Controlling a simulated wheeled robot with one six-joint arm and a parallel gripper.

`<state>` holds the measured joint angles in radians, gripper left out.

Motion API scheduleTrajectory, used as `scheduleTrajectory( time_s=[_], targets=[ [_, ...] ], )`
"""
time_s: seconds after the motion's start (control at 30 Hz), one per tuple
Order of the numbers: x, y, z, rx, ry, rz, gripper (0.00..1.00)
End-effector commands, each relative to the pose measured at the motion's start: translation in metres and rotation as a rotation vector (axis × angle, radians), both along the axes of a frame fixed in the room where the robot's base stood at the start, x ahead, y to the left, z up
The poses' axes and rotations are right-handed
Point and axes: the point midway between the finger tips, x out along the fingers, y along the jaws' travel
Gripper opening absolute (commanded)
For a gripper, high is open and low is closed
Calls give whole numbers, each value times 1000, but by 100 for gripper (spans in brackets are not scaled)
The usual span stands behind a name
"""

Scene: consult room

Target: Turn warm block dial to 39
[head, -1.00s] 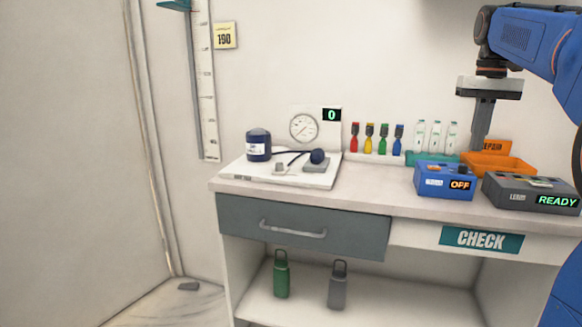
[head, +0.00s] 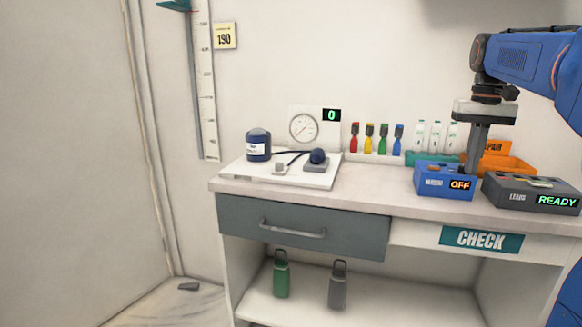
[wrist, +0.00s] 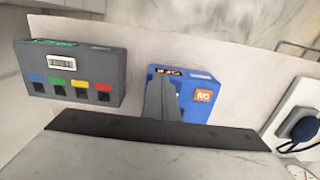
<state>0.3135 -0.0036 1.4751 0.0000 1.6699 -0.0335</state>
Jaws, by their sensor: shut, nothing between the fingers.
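The warm block is a blue box (head: 440,181) on the right part of the counter, and its display (head: 460,185) reads OFF. My gripper (head: 472,170) points straight down with its fingers shut, at the right side of the box's top. The dark dial seen there earlier is now hidden behind the fingers. In the wrist view the shut fingers (wrist: 164,95) overlap the left part of the blue box (wrist: 203,97). I cannot tell whether they touch the dial.
A dark grey box (head: 510,197) reading READY stands just right; the wrist view shows its coloured sockets (wrist: 70,75). An orange bin (head: 516,166) and a rack of bottles (head: 436,137) stand behind. A white board (head: 290,180) with a gauge is at left. Counter between is clear.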

Motion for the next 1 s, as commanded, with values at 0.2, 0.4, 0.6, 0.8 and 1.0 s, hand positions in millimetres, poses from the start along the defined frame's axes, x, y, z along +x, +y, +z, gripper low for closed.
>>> scheduleTrajectory(
  time_s=[0.2, 0.4, 0.6, 0.8, 1.0],
  targets=[
    [1, 0, 0, 0, 0, 0, 0],
    [1, 0, 0, 0, 0, 0, 0],
    [1, 3, 0, 0, -1, 0, 0],
    [1, 7, 0, 0, -1, 1, 0],
    [2, 12, 0, 0, 0, 1, 0]
  ],
)
